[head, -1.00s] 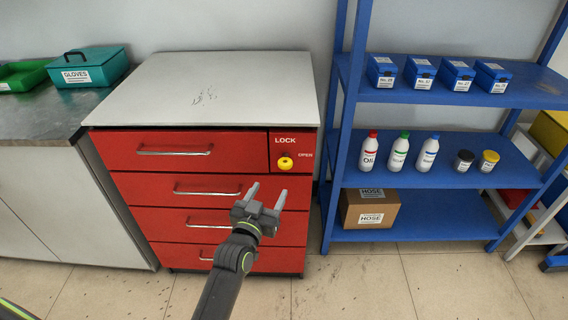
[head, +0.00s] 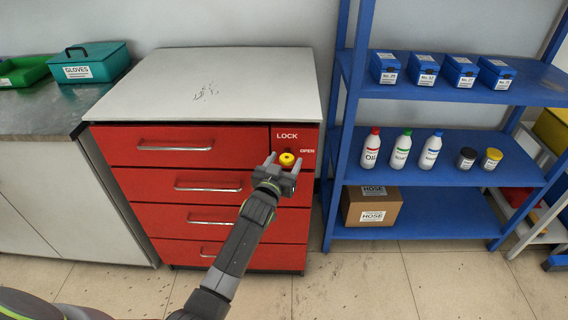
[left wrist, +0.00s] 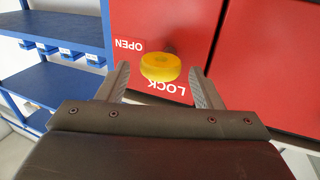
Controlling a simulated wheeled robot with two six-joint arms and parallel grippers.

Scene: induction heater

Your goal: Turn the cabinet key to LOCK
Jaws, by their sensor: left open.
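The yellow round key (head: 287,160) sits on the lock panel at the upper right of the red cabinet (head: 170,181). The LOCK label (head: 287,136) is above it and the OPEN label (head: 307,150) is to its right. My left gripper (head: 284,161) is open, with its fingertips on either side of the key in the head view. In the left wrist view the key (left wrist: 160,67) shows upside down, between and just beyond the open fingers (left wrist: 160,82); I cannot tell whether either finger touches it. My right gripper is not in view.
A blue shelf unit (head: 334,190) stands close on the right, with bottles, jars, blue boxes and a cardboard box (head: 372,207). A grey counter (head: 40,113) with a teal GLOVES box (head: 92,63) is on the left.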

